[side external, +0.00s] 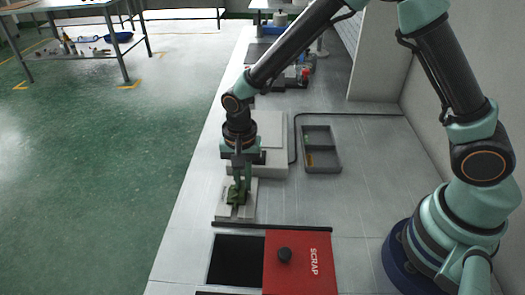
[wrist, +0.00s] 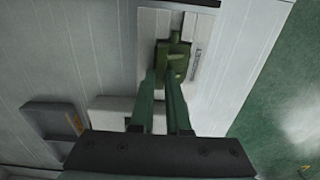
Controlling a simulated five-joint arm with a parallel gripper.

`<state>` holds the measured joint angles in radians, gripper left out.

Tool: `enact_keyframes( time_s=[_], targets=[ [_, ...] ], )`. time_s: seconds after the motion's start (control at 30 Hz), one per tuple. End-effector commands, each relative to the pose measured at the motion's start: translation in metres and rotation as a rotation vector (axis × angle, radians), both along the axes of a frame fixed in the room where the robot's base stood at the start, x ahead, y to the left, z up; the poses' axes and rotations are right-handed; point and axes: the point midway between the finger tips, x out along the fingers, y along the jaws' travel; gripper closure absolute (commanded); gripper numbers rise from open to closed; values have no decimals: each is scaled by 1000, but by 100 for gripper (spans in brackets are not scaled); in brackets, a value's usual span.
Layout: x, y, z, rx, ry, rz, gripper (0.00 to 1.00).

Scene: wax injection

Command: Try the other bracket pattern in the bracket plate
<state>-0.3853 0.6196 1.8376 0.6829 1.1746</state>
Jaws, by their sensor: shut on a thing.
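A green bracket pattern (side external: 236,196) is at the light bracket plate (side external: 235,211) in front of the white block. My gripper (side external: 241,187) points down over the plate and is shut on the pattern. In the wrist view, the fingertips (wrist: 161,78) meet the near end of the green pattern (wrist: 177,58), which lies over the pale plate (wrist: 211,62). Whether the pattern is fully seated in the plate or slightly above it, I cannot tell. The fingers hide part of it.
A grey divided tray (side external: 335,152) to the right holds a small green piece and an orange piece. A white block (side external: 272,172) stands behind the plate. A red scrap lid (side external: 300,265) lies beside a dark opening (side external: 236,262) in front. The bench right of the plate is clear.

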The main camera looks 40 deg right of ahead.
Motion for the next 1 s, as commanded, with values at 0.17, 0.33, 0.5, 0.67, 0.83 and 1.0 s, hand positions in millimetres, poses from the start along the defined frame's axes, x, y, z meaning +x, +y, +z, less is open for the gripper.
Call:
enact_keyframes(
  time_s=[0.17,0.33,0.5,0.67,0.83,1.0],
  targets=[
    [-1,0,2,-1,2,0,100],
    [-1,0,8,-1,2,0,100],
    [0,0,15,0,0,0,100],
    [0,0,21,0,1,0,100],
    [0,0,27,0,0,0,100],
    [0,0,33,-1,1,0,100]
  ],
)
